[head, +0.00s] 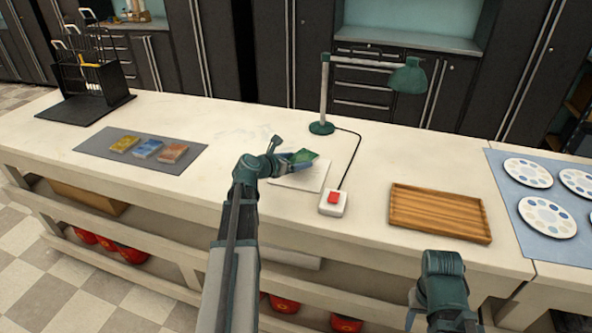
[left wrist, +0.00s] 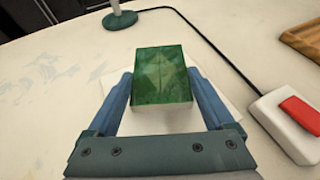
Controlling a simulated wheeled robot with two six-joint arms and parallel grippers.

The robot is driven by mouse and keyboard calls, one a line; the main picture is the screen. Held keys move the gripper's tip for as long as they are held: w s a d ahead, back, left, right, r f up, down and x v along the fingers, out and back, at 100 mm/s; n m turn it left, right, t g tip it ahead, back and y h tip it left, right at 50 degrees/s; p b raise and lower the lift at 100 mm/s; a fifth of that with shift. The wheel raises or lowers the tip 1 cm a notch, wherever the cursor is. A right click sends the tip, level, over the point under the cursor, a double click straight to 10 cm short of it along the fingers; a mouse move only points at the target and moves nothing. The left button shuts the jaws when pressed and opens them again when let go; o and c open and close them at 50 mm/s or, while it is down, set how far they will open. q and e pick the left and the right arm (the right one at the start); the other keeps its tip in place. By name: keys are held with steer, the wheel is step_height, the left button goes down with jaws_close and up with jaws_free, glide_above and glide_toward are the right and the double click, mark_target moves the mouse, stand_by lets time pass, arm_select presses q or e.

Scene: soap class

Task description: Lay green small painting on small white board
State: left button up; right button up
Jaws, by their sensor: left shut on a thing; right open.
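The small green painting (head: 303,157) is a green block held by my left gripper (head: 287,160), over the small white board (head: 312,178). In the left wrist view the painting (left wrist: 161,76) sits between the two fingers, and the white board (left wrist: 150,121) shows beneath and around it, partly hidden by the painting and gripper. Whether the painting touches the board I cannot tell. My right gripper (head: 443,290) is at the front edge of the counter, away from the painting; its fingers are hardly visible.
A white switch box with a red button (head: 333,198) stands right of the board, its cord running to a green lamp (head: 322,127) behind. A wooden tray (head: 440,213) lies further right. A grey mat (head: 110,141) with yellow, blue and orange blocks lies left.

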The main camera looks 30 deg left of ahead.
mark_target(296, 175)
arm_select(q)
steer(key=shift+s+f+b, duration=0.1)
steer(key=shift+f+b, duration=1.1)
steer(key=shift+f, duration=0.5)
steer(key=shift+f, duration=0.1)
steer(key=shift+f, duration=0.15)
steer(key=o, duration=1.1)
steer(key=shift+r, duration=0.2)
steer(key=shift+s+r, duration=0.1)
steer(key=shift+r, duration=0.15)
steer(key=p+v, duration=0.4)
steer(key=v, duration=0.6)
steer(key=shift+s+r, duration=0.1)
steer(key=shift+s, duration=0.15)
steer(key=shift+s+a+r+p, duration=0.15)
steer(key=shift+s+p, duration=0.15)
steer(key=shift+s, duration=0.3)
